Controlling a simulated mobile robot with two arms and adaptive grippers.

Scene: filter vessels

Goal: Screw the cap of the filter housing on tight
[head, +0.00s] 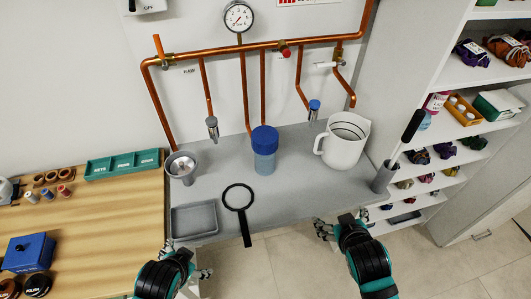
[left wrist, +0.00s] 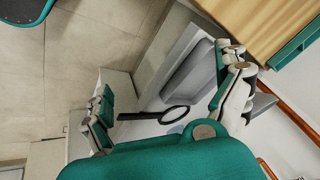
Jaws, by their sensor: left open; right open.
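The filter housing (head: 264,164), a clear bluish vessel, stands upright on the grey counter below the copper pipes. Its blue cap (head: 265,138) sits on top; I cannot tell how tight it is. A black ring wrench (head: 246,228) lies in front of it, its handle toward the front edge; it also shows in the left wrist view (left wrist: 172,114). My left gripper (head: 189,258) is open and empty before the counter's front left; its fingers show in the left wrist view (left wrist: 168,92). My right gripper (head: 340,220) is open and empty off the front right edge. Neither touches anything.
A grey tray (head: 194,219) and a metal cup (head: 181,168) are at the counter's left. A white pitcher (head: 343,145) and a grey holder (head: 383,177) stand right. Taps hang above the counter. A wooden bench (head: 110,210) adjoins left, shelves right. The counter's front right is clear.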

